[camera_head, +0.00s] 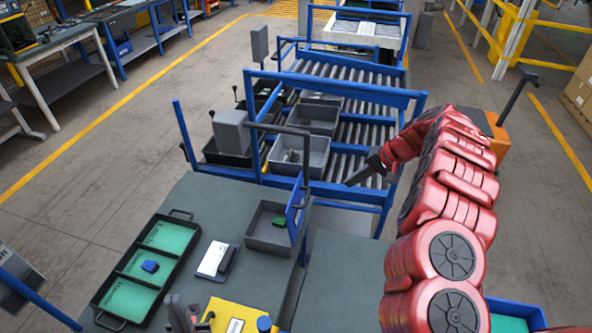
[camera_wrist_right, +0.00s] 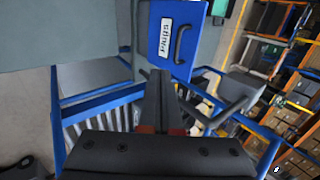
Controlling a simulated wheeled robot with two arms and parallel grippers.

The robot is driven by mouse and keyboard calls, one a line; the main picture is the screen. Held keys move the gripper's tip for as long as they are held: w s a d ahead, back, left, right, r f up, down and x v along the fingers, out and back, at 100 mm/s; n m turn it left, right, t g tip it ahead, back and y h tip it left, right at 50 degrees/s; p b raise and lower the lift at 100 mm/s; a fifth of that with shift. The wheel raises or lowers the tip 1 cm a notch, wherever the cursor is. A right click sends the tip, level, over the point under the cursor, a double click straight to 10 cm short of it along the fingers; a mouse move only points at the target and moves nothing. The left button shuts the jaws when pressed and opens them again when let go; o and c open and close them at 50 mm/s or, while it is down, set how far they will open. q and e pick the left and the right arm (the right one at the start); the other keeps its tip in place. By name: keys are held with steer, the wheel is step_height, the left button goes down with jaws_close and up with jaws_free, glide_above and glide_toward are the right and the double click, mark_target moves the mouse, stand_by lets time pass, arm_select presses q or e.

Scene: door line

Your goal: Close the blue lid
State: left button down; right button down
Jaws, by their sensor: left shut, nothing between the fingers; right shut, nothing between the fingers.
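The blue lid (camera_head: 296,207) stands upright, raised at the right side of an open grey bin (camera_head: 258,238) on the workbench. A small green object (camera_head: 279,221) lies in the bin. In the right wrist view the lid (camera_wrist_right: 160,58) shows a white label and a dark handle, just beyond the fingertips. My right gripper (camera_head: 348,184) is shut and empty, to the right of the lid and apart from it in the head view; its closed fingers (camera_wrist_right: 160,74) point toward the lid in the wrist view. My left gripper (camera_head: 181,312) is shut and empty at the bottom edge, partly cut off.
A green-lined tray (camera_head: 112,262) with a blue block (camera_head: 150,266) lies left on the bench. A white-and-black device (camera_head: 214,260) and a yellow box (camera_head: 228,315) are nearer the bin. A blue-framed roller conveyor (camera_head: 352,72) with grey bins stands behind. Bare bench lies right of the bin.

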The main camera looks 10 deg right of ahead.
steer(key=a+r+b+x, duration=0.1)
steer(key=a+b+x, duration=0.1)
steer(key=x, duration=1)
steer(key=shift+w+a+b, duration=0.3)
steer(key=shift+a+b, duration=0.05)
steer(key=shift+b, duration=0.35)
steer(key=shift+r, duration=0.1)
